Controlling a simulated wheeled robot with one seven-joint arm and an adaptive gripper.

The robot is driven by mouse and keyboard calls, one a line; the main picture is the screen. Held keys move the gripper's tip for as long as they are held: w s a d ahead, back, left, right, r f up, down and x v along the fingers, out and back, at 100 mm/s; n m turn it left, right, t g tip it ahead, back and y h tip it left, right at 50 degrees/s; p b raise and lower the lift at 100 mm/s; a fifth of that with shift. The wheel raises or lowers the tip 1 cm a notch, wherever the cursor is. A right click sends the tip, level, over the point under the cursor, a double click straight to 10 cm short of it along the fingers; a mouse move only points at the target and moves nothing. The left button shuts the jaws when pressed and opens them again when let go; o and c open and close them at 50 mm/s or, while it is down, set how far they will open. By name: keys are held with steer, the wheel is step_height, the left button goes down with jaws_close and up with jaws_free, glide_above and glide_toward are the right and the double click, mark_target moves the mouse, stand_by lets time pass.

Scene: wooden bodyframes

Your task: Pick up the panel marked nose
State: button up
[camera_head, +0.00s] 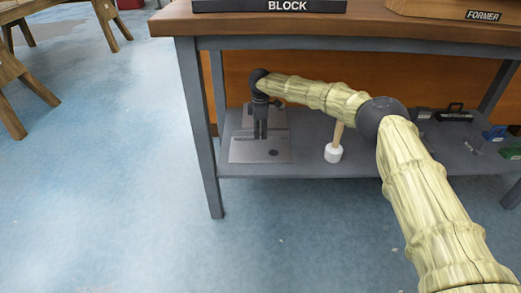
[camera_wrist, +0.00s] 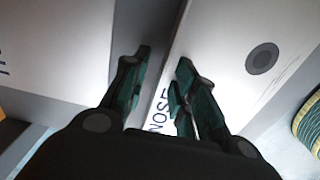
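The panel marked NOSE (camera_wrist: 225,45) is pale grey with a dark round spot, and fills the right of the wrist view. Its lettering shows between my fingers. In the head view a grey panel with a dark spot (camera_head: 258,154) lies on the lower shelf under my gripper (camera_head: 261,136). My gripper (camera_wrist: 164,60) points down with its fingers apart. The panel's left edge runs between the fingertips, which partly cover it. Whether they touch it I cannot tell.
A second pale panel (camera_wrist: 60,40) with cut-off lettering lies left of it. A white-headed mallet (camera_head: 333,153) stands to the right on the shelf (camera_head: 390,160). The tabletop (camera_head: 350,27) overhangs my arm, and a table leg (camera_head: 200,130) stands at left.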

jaws_close()
steer(key=shift+r, duration=0.15)
